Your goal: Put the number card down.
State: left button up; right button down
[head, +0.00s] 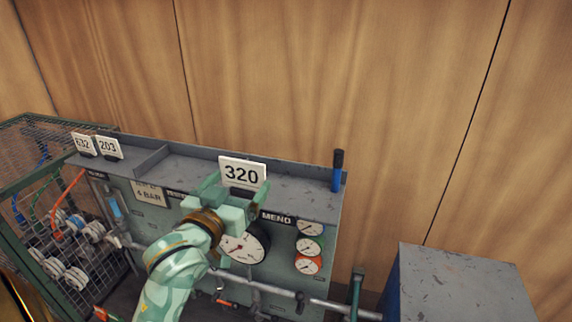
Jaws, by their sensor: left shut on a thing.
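The number card reading 320 (242,173) is a white plate with black digits. It stands upright above the front part of the grey panel top (300,195). My left gripper (236,190) is shut on the card's lower part, with the arm coming up from below. Whether the card's foot touches the panel top is hidden by the gripper. Two other white cards, 632 (83,143) and 203 (109,147), stand at the left end of the panel top. My right gripper is not in view.
A blue-black handle (338,171) stands at the panel top's right end. A low divider (150,160) crosses the top right of the 203 card. Gauges (309,246) and pipes cover the panel front. A wire cage (60,215) stands left, a grey cabinet (455,285) right.

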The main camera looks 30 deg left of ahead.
aim_at(242, 175)
pick_arm(q)
jog(key=r, duration=0.2)
jog(key=shift+a+r+p, duration=0.35)
jog(key=shift+r+p, duration=0.05)
jog(key=shift+w+a+r, duration=0.15)
jog(key=w+f+b, duration=0.2)
jog(key=b, duration=0.3)
jog(key=shift+w, duration=0.4)
jog(key=shift+y, duration=0.3)
jog(key=w+f, duration=0.2)
jog(key=w, duration=0.1)
jog(key=w+d+f, duration=0.1)
jog(key=w+f, duration=0.1)
jog(key=w, duration=0.1)
jog(key=w+d+f, duration=0.1)
jog(key=w+f, duration=0.2)
jog(key=w, duration=0.1)
jog(key=shift+w, duration=0.1)
jog(key=shift+w+d+f, duration=0.1)
jog(key=shift+w+f, duration=0.1)
jog(key=shift+f, duration=0.1)
jog(key=f, duration=0.3)
jog(key=shift+w+d+f, duration=0.1)
jog(key=shift+w, duration=0.1)
jog(key=shift+f, duration=0.1)
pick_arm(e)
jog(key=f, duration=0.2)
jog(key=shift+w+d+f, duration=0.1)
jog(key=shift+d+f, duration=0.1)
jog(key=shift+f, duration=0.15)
